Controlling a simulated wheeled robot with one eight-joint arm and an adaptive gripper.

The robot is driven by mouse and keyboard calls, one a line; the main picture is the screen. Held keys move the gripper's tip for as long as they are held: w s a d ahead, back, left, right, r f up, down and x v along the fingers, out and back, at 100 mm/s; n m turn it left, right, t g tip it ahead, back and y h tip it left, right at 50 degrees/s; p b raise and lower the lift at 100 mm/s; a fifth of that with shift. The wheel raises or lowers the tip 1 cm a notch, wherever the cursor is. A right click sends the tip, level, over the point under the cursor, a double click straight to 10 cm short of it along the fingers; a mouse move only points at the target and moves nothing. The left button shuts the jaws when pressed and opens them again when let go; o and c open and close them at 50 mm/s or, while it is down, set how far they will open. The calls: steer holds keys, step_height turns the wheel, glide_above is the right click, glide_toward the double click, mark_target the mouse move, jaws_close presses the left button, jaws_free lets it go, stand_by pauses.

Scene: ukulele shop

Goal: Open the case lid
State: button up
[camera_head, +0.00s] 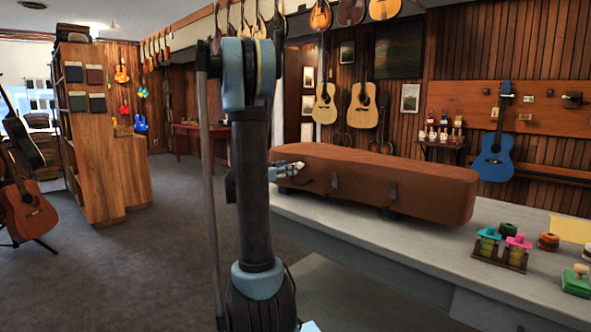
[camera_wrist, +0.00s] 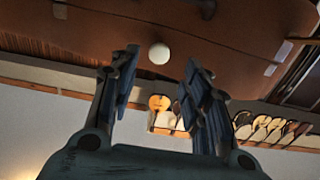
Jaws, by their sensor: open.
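The brown instrument case (camera_head: 400,178) lies on the grey counter with its lid shut. Dark latches and a handle show along its front side. In the wrist view, the case (camera_wrist: 230,35) fills the top, with pale metal latches at the upper left and right. A small white round knob (camera_wrist: 159,53) shows against the case between my fingertips. My gripper (camera_wrist: 163,66) is open, its two fingers apart on either side of the knob. I cannot tell whether they touch it. In the head view, my gripper (camera_head: 288,170) is at the case's left front, partly hidden behind my arm.
The counter (camera_head: 340,222) is clear in front of the case. A blue guitar (camera_head: 492,155) hangs behind. The floor at left is open.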

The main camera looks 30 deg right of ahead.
steer(key=x, duration=0.6)
steer(key=shift+d, duration=0.25)
jaws_close()
